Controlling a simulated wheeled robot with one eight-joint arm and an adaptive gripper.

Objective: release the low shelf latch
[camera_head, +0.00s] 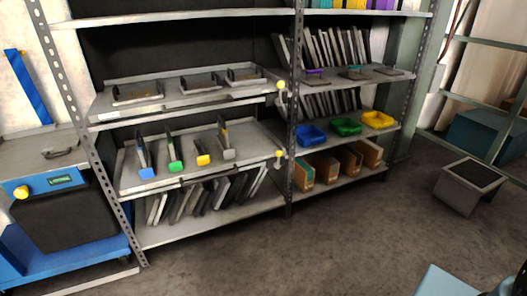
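The low shelf latch (279,154) is a small yellow knob with a pale part at the right front corner of the lower pull-out shelf (255,160), beside the middle rack post. It is too small to tell whether it is engaged. A similar upper latch (281,86) sits at the right front corner of the upper pull-out shelf (108,104). The lower shelf has a dark handle (211,177) along its front edge and carries several upright tools with blue, green, yellow and grey ends. My gripper is not in view.
Dark plates (200,200) lean on the bottom shelf. Right of the middle post (291,150) are blue, green and yellow bins (345,127) and cardboard boxes (328,168). A blue cart (62,220) stands left, a grey box (468,187) right. The floor (300,245) in front is clear.

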